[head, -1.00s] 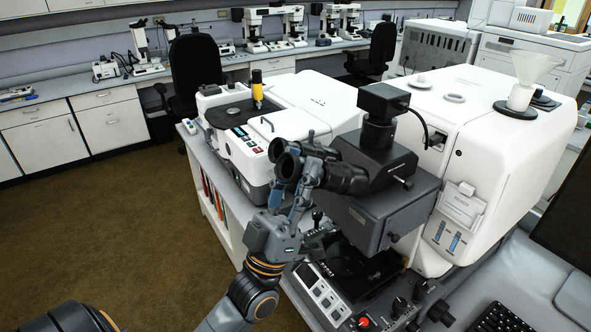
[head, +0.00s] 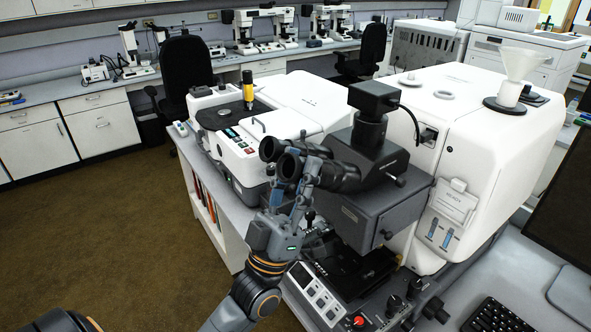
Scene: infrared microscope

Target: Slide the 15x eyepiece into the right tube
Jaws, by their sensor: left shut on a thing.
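The infrared microscope's dark binocular head (head: 352,158) has two tubes pointing left toward open space. My left gripper (head: 293,185) is at the nearer tube, with its fingers up around a black eyepiece (head: 290,166) and shut on it. This eyepiece lines up with the nearer tube (head: 340,178) and appears to be at its mouth or partly in it; the fingers hide the join. Another eyepiece (head: 270,148) sits at the farther tube, just behind. The 15x marking cannot be read. My right gripper is not in view.
The microscope's dark body (head: 365,215) and control panel (head: 318,295) are right of and below my gripper. A white instrument with a yellow-topped part (head: 248,88) stands behind. A keyboard (head: 497,315) lies at lower right. Open floor (head: 110,225) is at left.

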